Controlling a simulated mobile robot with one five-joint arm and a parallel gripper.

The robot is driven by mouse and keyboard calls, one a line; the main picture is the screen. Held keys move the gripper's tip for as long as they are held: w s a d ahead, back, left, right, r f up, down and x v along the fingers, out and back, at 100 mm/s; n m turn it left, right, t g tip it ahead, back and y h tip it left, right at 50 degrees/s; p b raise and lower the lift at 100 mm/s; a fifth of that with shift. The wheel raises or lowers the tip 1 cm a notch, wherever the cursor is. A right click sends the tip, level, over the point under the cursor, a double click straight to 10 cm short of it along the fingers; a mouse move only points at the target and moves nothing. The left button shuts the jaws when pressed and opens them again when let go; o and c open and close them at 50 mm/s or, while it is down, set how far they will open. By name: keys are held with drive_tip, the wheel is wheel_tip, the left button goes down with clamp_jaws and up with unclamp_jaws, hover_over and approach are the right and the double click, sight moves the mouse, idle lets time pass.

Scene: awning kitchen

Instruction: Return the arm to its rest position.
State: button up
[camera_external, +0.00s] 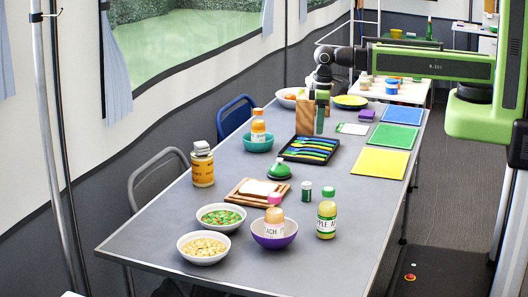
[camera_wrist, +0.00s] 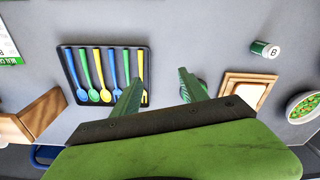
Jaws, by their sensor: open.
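My arm (camera_external: 430,63) reaches in from the right above the long grey table (camera_external: 330,226). It is stretched out, with the wrist bent down. My gripper (camera_external: 319,122) points down above the far side of the black cutlery tray (camera_external: 283,153). In the wrist view my gripper (camera_wrist: 158,78) is open, with nothing between its two green fingers. The left finger covers part of the cutlery tray (camera_wrist: 66,56) below. The right finger hides most of a small green item.
A wooden block (camera_external: 304,117) stands close to my gripper. Bottles, bowls and a bread board (camera_external: 234,196) crowd the near table. Coloured mats (camera_external: 380,163) lie along the right side. The near right table is bare. Two chairs (camera_external: 160,180) stand at left.

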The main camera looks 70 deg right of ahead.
drive_tip(key=s+d+m, duration=0.2)
drive_tip(key=d+m, duration=0.1)
drive_tip(key=d, duration=0.9)
drive_tip(key=shift+g, duration=0.3)
